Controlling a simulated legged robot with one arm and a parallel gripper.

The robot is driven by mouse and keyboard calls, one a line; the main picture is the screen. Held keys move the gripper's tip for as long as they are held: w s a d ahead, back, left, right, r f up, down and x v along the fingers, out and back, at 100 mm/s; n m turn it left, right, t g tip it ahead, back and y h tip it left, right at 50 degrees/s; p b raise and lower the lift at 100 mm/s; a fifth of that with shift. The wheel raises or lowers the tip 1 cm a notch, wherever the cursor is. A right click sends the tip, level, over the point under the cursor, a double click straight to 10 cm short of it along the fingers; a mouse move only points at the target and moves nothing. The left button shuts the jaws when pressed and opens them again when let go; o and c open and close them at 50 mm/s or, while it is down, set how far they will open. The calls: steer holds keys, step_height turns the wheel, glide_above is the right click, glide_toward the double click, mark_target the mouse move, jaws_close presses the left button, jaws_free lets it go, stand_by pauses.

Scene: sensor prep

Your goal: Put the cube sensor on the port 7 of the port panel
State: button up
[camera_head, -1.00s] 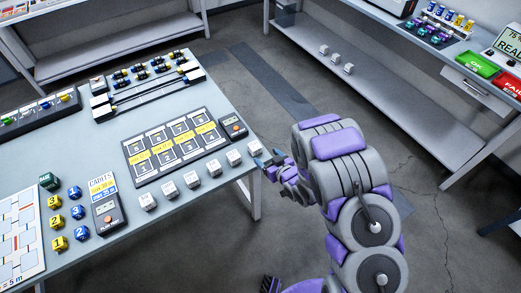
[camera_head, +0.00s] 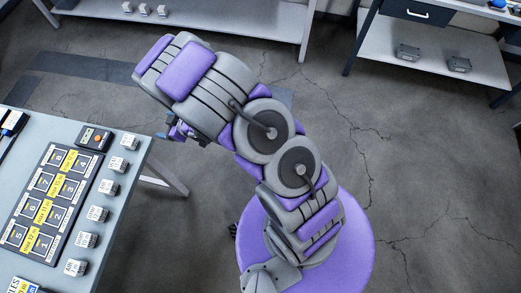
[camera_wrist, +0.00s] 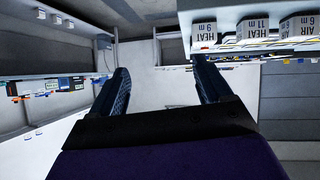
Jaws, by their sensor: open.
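The port panel (camera_head: 30,252), a dark board with numbered ports and yellow labels, lies on the table at the left of the head view. Port 7 (camera_head: 43,182) is in its left column and looks empty. Several white cube sensors stand in a row along the table edge, such as the farthest cube sensor (camera_head: 129,141) and the nearest cube sensor (camera_head: 75,267). The wrist view shows cubes labelled HEAT (camera_wrist: 204,36) and AIR (camera_wrist: 298,28) at upper right. My gripper (camera_head: 170,130) is beyond the table's edge, partly hidden by my arm. Its fingers (camera_wrist: 161,85) are apart and empty.
A small grey device with an orange button (camera_head: 94,137) sits beside the panel's far corner. The table (camera_head: 140,152) ends just right of the cubes; open floor lies beyond. A shelf (camera_head: 240,15) with small white cubes stands behind, and another shelf (camera_head: 430,50) at the right.

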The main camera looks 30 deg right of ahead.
steer(key=d+r+m+h, duration=0.3)
steer(key=d+r+h, duration=0.4)
steer(key=d, duration=0.6)
steer(key=s+d+r+m+g+h, duration=0.1)
steer(key=s+d+r+m+g, duration=0.1)
steer(key=s+r, duration=0.5)
steer(key=s+d+r+m+g+h, duration=0.1)
steer(key=s+d+r+m+g, duration=0.2)
steer(key=s+d+r, duration=0.3)
steer(key=s+d+g, duration=0.1)
steer(key=s, duration=0.4)
steer(key=shift+d+r, duration=0.3)
steer(key=shift+r, duration=0.1)
steer(key=s+r+g, duration=0.1)
steer(key=s+r, duration=0.1)
steer(key=s, duration=0.4)
steer(key=s+a+r+g+y, duration=0.1)
steer(key=s+r+g, duration=0.1)
steer(key=s, duration=0.4)
steer(key=s+a+r+m+g, duration=0.1)
steer(key=s+r, duration=0.1)
steer(key=s, duration=0.4)
steer(key=shift+s+a+r+g+y, duration=0.1)
steer(key=shift+s+a+g+y, duration=0.2)
steer(key=shift+s+g, duration=0.1)
steer(key=shift+w, duration=0.1)
steer(key=shift+w, duration=0.1)
